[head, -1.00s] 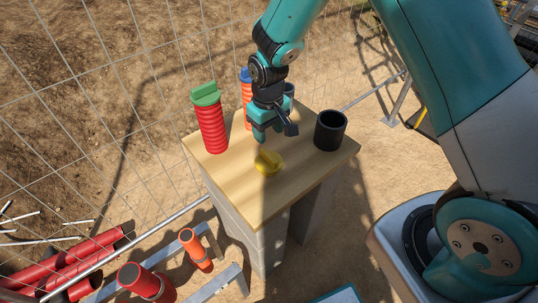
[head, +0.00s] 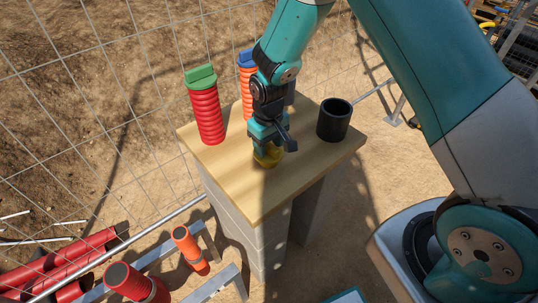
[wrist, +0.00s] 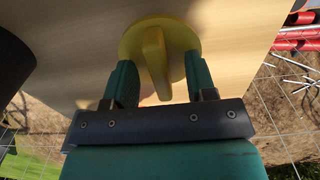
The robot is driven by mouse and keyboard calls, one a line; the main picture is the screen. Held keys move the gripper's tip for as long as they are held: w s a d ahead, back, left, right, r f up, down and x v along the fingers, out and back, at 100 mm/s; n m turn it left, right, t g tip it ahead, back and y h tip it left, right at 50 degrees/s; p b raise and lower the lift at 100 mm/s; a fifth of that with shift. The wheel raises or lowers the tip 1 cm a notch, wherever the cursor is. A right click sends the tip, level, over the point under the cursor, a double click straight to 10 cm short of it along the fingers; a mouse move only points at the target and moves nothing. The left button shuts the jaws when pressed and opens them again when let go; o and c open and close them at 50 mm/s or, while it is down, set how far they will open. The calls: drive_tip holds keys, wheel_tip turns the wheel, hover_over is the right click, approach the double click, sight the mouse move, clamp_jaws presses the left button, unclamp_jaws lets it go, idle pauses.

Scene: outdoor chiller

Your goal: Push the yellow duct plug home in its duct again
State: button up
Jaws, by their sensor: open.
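The yellow duct plug (head: 268,156) lies on the wooden table top (head: 255,195), with its raised grip fin facing up. In the wrist view the plug (wrist: 160,45) shows as a round disc with the fin between my fingers. My gripper (head: 268,148) is over the plug, fingers down and open, one on each side of the fin and apart from it. A black open duct (head: 334,120) stands upright and empty-looking to the right. A red ribbed duct (head: 206,112) with a green plug (head: 200,76) stands at the left. An orange ribbed duct with a blue plug (head: 246,58) stands behind, partly hidden by my arm.
A wire fence (head: 100,100) runs behind and left of the table. The table's front part is clear.

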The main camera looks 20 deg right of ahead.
clamp_jaws()
wheel_tip(320, 180, up, 7)
drive_tip(key=p, duration=0.6)
drive_tip(key=shift+r, duration=0.15)
drive_tip(key=c, duration=0.9)
unclamp_jaws()
clamp_jaws()
